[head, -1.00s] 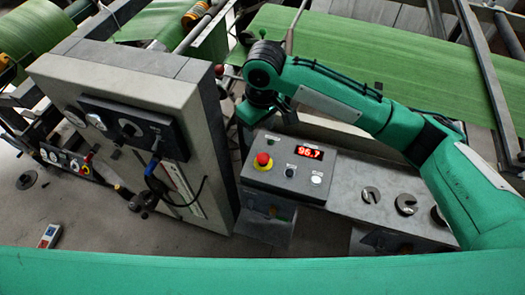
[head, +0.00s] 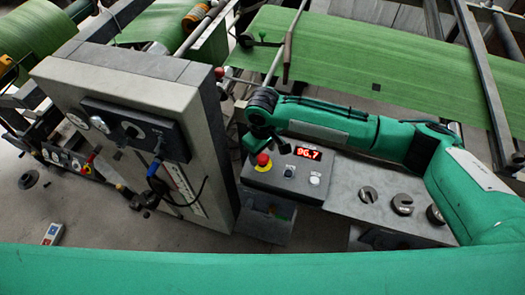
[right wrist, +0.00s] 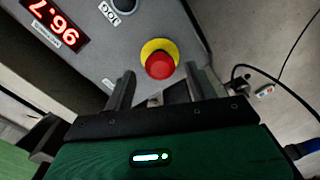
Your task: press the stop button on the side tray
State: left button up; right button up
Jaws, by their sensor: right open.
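A red mushroom stop button (head: 263,160) with a yellow collar sits on the left part of a grey control box, beside a red display reading 96.7 (head: 307,153). The box stands at the left end of the grey side tray (head: 340,195). In the right wrist view the red button (right wrist: 160,64) shows just beyond my fingertips, roughly between them. My right gripper (head: 256,143) is above and just behind the button; its fingers (right wrist: 158,84) are apart with nothing between them. I cannot tell whether it touches the button. My left gripper is not in view.
A dark button (head: 289,172) and a white button (head: 314,181) share the box. Slotted metal discs (head: 402,203) lie on the tray to the right. A tall grey cabinet (head: 130,130) stands close on the left. A grey bin (head: 265,222) sits below the box.

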jog(key=shift+f, duration=0.6)
grip_shut()
jog(key=shift+f+p, duration=0.15)
jog(key=shift+p, duration=0.35)
jog(key=shift+f, duration=0.2)
jog(key=shift+s+f, duration=0.1)
jog(key=shift+f, duration=0.05)
grip_release()
